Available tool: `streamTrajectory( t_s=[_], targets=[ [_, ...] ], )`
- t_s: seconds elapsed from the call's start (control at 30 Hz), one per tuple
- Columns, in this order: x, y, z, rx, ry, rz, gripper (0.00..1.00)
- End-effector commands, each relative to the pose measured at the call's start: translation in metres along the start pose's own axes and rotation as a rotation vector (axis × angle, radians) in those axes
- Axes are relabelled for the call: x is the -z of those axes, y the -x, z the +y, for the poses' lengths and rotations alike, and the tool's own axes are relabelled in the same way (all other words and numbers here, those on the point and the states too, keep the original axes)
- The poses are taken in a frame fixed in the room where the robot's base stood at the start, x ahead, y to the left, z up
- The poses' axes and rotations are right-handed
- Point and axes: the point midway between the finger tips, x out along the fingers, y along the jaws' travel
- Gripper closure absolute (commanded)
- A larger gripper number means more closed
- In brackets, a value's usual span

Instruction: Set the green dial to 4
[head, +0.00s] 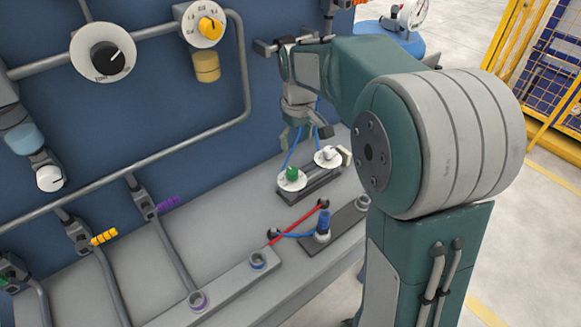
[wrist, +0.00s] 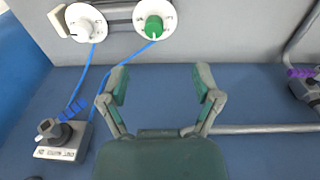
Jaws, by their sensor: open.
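The green dial (head: 292,174) is a green knob on a round white plate, on a dark base on the grey bench. It also shows at the top of the wrist view (wrist: 154,26), with a white pointer mark towards the bottom edge of its plate; the scale figures are too small to read. My gripper (head: 305,140) is above the dials in the head view, apart from them. In the wrist view my gripper (wrist: 161,85) has its two fingers spread with nothing between them, below the green dial in the picture.
A white dial (head: 327,156) stands right beside the green one, with blue cables running near both. A blue plug (head: 323,222) and a red cable (head: 298,222) are in front. Valves with yellow (head: 104,237) and purple (head: 168,203) handles are to the left.

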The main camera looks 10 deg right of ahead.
Motion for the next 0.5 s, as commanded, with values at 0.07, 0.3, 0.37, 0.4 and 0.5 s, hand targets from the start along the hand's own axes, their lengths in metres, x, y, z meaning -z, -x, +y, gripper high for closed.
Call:
streamTrajectory(
  t_s=[0.07,0.3,0.37,0.4,0.5],
  targets=[
    [0.015,-0.02,0.007,0.015,0.03,-0.031,0.19],
    [0.035,-0.047,0.016,0.035,0.08,-0.07,0.19],
    [0.035,-0.05,0.016,0.036,0.082,-0.072,0.19],
    [0.035,-0.053,0.016,0.037,0.083,-0.073,0.19],
    [0.034,-0.065,0.015,0.037,0.082,-0.074,0.19]
  ],
)
